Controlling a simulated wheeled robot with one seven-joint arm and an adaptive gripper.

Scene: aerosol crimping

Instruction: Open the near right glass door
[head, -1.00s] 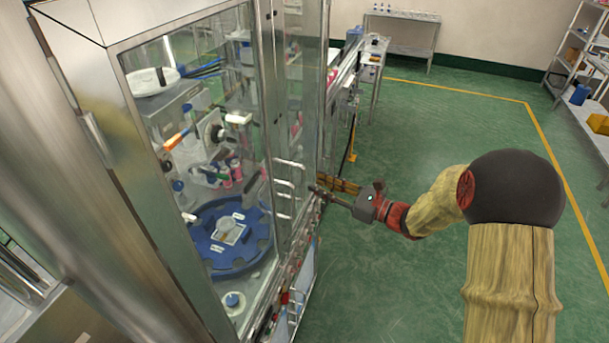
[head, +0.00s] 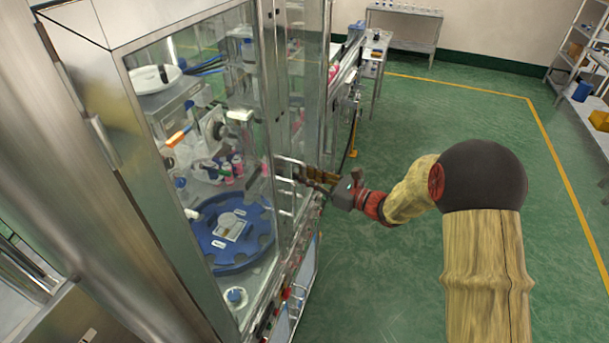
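The near glass door (head: 190,115) is the large metal-framed pane on the cabinet's right-hand side. It looks shut, in line with the frame. Metal bar handles (head: 287,160) stand out near the upright between this pane and the farther, narrower pane (head: 305,90). My gripper (head: 306,179) is beside these handles, its fingers pointing left toward the cabinet. The fingertips overlap the handle area in the picture, and I cannot tell whether they touch or surround a bar. The fingers are small and partly merged with the background, so their opening is unclear.
Behind the glass are a blue turntable (head: 232,262), a white bowl (head: 155,80) and several small bottles. A conveyor (head: 348,55) stands behind the cabinet. The green floor (head: 460,130) right of the cabinet is mostly free. Shelving (head: 575,50) stands far right.

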